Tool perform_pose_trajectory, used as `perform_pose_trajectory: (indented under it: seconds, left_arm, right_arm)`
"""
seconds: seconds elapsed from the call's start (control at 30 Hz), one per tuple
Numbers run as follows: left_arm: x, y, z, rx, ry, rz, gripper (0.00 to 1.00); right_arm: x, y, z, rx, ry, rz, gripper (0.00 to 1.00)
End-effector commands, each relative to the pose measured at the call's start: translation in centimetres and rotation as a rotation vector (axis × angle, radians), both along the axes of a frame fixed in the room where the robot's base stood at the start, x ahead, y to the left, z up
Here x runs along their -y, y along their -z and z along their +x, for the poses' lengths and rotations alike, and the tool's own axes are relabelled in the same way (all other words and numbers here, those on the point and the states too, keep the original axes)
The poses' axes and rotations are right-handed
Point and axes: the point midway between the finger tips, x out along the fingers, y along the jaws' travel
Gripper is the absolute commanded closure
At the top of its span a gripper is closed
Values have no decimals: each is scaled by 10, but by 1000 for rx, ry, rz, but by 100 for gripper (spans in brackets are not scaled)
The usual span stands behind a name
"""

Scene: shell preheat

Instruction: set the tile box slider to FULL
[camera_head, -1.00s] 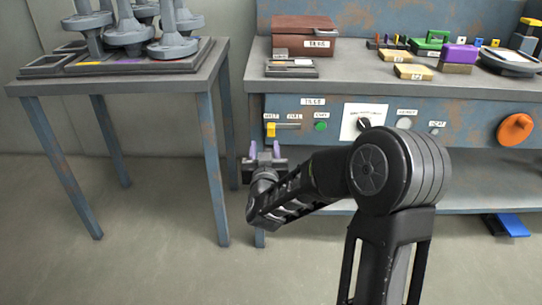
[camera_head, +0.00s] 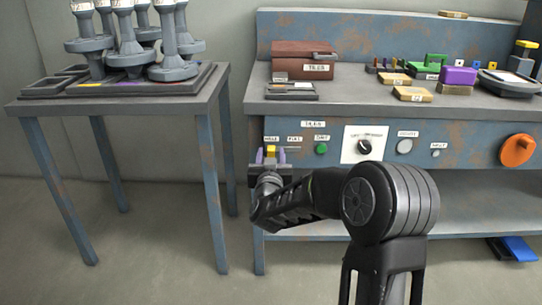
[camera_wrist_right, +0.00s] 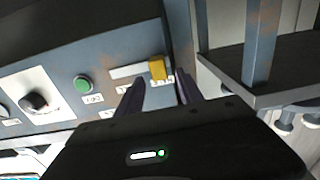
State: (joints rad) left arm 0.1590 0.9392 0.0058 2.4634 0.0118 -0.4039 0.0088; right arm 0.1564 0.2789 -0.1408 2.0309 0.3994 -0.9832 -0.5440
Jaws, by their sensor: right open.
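The tile box slider is a yellow knob (camera_head: 271,150) at the left end of a short horizontal slot on the blue front panel (camera_head: 470,150). It also shows in the right wrist view (camera_wrist_right: 157,68), where the slot runs left from it. Small white labels sit above the slot; the right one seems to read FULL (camera_head: 294,139), though blurred. My right gripper (camera_head: 270,156) is open, its purple fingers on either side of the knob in the head view. In the wrist view, the knob lies between and just beyond the fingertips (camera_wrist_right: 160,88); contact cannot be told. My left gripper is out of view.
Right of the slot are a green button (camera_head: 321,149), a black dial (camera_head: 364,146) and an orange knob (camera_head: 517,150). A brown box (camera_head: 290,50) and blocks stand on the bench above. A side table (camera_head: 130,98) with grey stands is at left.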

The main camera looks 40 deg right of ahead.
Motion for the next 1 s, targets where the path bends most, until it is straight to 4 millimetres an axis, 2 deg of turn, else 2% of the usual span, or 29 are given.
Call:
perform_pose_trajectory:
  seconds: [0.2,0.47,1.0]
  left_arm:
    - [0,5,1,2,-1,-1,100]
    - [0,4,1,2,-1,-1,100]
    - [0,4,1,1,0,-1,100]
  right_arm:
    - [10,1,14,0,-1,0,56]
    - [11,0,15,-1,-1,1,57]
    - [10,0,14,0,-1,0,100]
